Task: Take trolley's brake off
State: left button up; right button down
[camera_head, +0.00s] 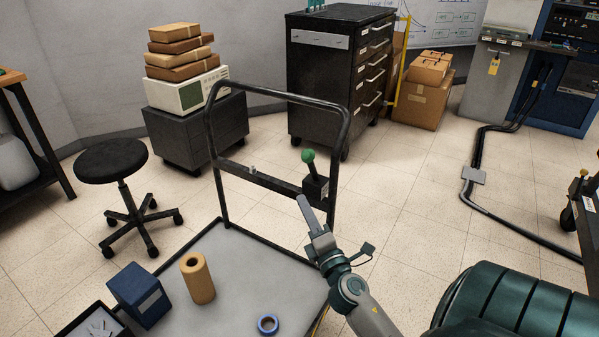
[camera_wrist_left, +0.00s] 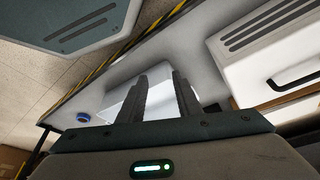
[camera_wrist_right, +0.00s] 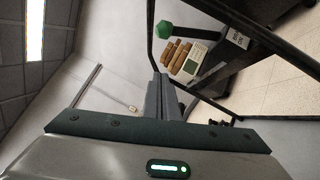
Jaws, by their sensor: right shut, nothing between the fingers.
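The trolley's black handle frame (camera_head: 340,120) stands upright at the far end of its grey bed (camera_head: 245,265). A brake lever with a green knob (camera_head: 308,156) rises from a small black box (camera_head: 315,188) on the crossbar's right end, leaning slightly left. The knob also shows in the right wrist view (camera_wrist_right: 165,29), beyond my fingertips. My right gripper (camera_head: 303,202) is shut and empty, just below and near the lever box; whether it touches is unclear. My left gripper shows only in the left wrist view (camera_wrist_left: 162,90), its fingers apart with nothing visible between them.
A stool (camera_head: 112,160) stands left. A drawer cabinet (camera_head: 335,75) stands behind.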

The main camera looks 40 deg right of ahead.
aim_at(312, 167)
dwell(0.3)
